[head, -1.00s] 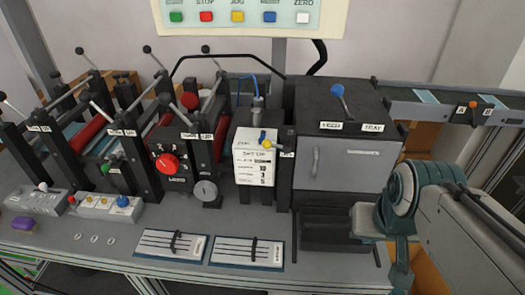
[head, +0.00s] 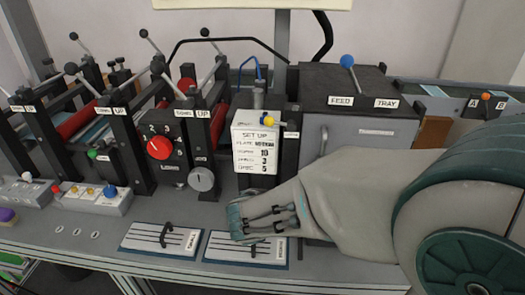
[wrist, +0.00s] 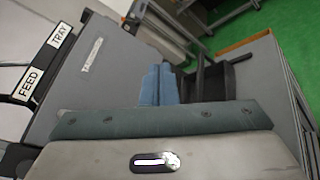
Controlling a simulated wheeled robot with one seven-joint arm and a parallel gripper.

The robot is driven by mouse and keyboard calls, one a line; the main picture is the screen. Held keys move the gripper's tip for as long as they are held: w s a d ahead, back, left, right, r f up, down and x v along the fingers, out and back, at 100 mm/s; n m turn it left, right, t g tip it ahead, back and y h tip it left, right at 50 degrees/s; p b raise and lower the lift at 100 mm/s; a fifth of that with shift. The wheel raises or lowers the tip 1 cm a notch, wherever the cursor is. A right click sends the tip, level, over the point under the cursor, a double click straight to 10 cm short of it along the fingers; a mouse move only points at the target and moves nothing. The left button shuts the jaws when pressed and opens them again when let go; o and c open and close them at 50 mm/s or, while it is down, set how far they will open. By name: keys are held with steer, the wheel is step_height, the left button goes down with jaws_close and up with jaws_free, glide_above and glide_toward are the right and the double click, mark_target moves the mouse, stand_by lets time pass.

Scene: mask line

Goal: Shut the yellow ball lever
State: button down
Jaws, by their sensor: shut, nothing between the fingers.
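The yellow ball lever (head: 269,121) sits at the top of the white SET UP card (head: 255,150), on the front of a dark unit in the middle of the bench. Its ball is small and its short arm is hard to make out. My gripper (head: 236,220) reaches in from the right. In the head view it appears below the card, over the front of the bench, apart from the lever. Its fingers are together and empty, also in the wrist view (wrist: 158,85). The wrist view does not show the lever.
A grey cabinet (head: 365,140) with a blue ball lever (head: 347,62) stands right of the card. A red knob (head: 159,148) and a grey dial (head: 201,179) are left of it. Two slider plates (head: 215,250) lie on the bench under my gripper. Rollers with levers fill the left.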

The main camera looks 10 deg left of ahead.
mark_target(267, 125)
steer(key=s+a+n+t+y+b, duration=0.2)
steer(key=a+n+t, duration=0.7)
steer(key=a, duration=1.3)
steer(key=t+y+b, duration=0.2)
steer(key=t+y, duration=0.2)
steer(key=t, duration=0.1)
steer(key=shift+n, duration=0.3)
steer(key=shift+w, duration=0.1)
steer(key=p+x, duration=0.2)
steer(key=x, duration=1.2)
steer(key=shift+a, duration=0.15)
steer(key=shift+r, duration=0.1)
